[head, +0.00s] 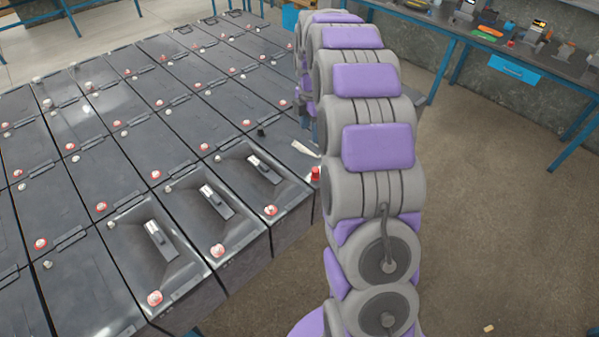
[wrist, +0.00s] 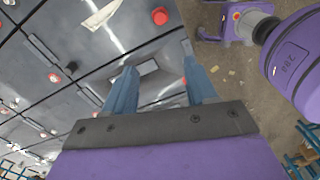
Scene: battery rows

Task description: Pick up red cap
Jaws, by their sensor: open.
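A bright red cap (head: 315,174) stands at the near right corner of the battery block in the head view, close beside my arm. In the wrist view a round, plain red cap (wrist: 160,16) shows near the top, beyond my fingertips. My gripper (wrist: 158,62) is open, with two blue-grey fingers spread apart and nothing between them. The cap is apart from both fingers. In the head view my gripper is mostly hidden behind my arm.
Rows of dark grey batteries (head: 90,180) fill the left, many with red-ringed terminals (head: 270,210). A pale strip (head: 305,149) lies on a battery near the cap. A blue-framed workbench (head: 440,30) with tools stands at the back right. The floor (head: 490,200) on the right is mostly clear.

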